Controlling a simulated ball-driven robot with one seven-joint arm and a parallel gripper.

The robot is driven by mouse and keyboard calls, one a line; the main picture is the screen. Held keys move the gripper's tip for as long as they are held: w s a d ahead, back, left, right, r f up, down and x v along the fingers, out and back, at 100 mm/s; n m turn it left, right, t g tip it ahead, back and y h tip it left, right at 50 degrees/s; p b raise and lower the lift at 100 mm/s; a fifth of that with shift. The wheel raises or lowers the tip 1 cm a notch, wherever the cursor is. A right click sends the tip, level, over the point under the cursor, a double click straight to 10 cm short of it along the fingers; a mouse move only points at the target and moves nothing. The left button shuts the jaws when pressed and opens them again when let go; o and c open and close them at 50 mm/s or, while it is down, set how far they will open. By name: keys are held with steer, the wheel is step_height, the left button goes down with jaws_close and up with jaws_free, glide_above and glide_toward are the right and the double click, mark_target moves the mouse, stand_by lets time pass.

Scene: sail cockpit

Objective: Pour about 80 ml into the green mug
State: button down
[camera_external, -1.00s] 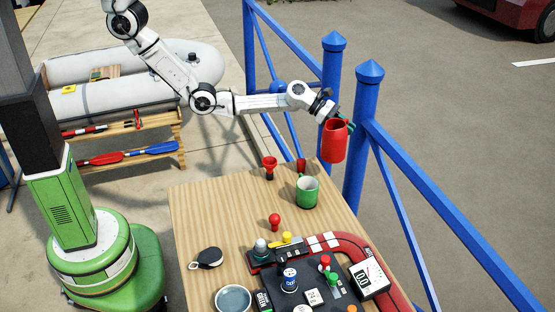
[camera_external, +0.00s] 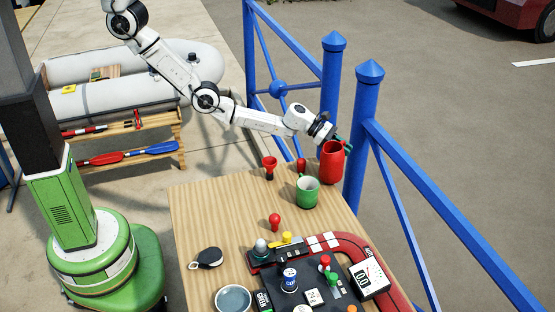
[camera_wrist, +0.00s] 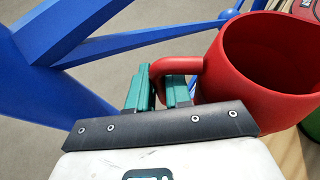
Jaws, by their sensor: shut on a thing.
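My gripper (camera_external: 341,144) is shut on the handle of a red jug (camera_external: 331,164). The red jug also shows in the wrist view (camera_wrist: 267,70), its handle between the green fingertips (camera_wrist: 162,90) and its open mouth in view. I cannot see any liquid inside it. The jug is upright or nearly so at the table's far right edge; whether its base touches the table I cannot tell. The green mug (camera_external: 307,193) stands upright on the wooden table, just left of and nearer the camera than the jug. The jug and mug look apart.
A red funnel-like piece (camera_external: 270,167) and a small red object (camera_external: 301,165) stand by the mug. A blue railing (camera_external: 357,140) rises close behind the jug. Nearer are a red knob (camera_external: 275,221), a black-and-white pulley (camera_external: 208,258), a bowl (camera_external: 233,298) and a scale (camera_external: 369,279).

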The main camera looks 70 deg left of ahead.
mark_target(341, 143)
steer(key=shift+s+d+r+m+t, duration=0.15)
steer(key=shift+s+r+m+t, duration=0.15)
steer(key=shift+r, duration=0.2)
steer(key=shift+s+d+r+m+t, duration=0.2)
steer(key=shift+r+m, duration=0.1)
steer(key=shift+r, duration=0.2)
steer(key=shift+s+d+r+m+t+y, duration=0.3)
steer(key=shift+s+r+m+t+y, duration=0.1)
steer(key=shift+s+r+m, duration=0.25)
steer(key=shift+s+d+r+m+t, duration=0.4)
steer(key=shift+s+d+r+m, duration=0.2)
steer(key=shift+r+m, duration=0.1)
steer(key=shift+s+d+r+m+t+b, duration=0.15)
steer(key=shift+s+d+m+t+b, duration=0.1)
steer(key=shift+s+m, duration=0.15)
steer(key=shift+s+d+r+m+t+b, duration=0.15)
steer(key=shift+s+d+m+b, duration=0.1)
steer(key=shift+s, duration=0.25)
steer(key=s+d+r+m+t+b, duration=0.2)
steer(key=s+r+m, duration=0.1)
steer(key=r, duration=0.3)
steer(key=shift+m+t+h+b, duration=0.3)
steer(key=shift+m, duration=0.6)
steer(key=shift+s+d+r+m+b, duration=0.3)
steer(key=shift+s+r+m+b, duration=0.15)
steer(key=shift+r+m, duration=0.05)
steer(key=shift+s+d+r+m+t, duration=0.35)
steer(key=shift+s+d+m, duration=0.15)
steer(key=shift+s, duration=0.25)
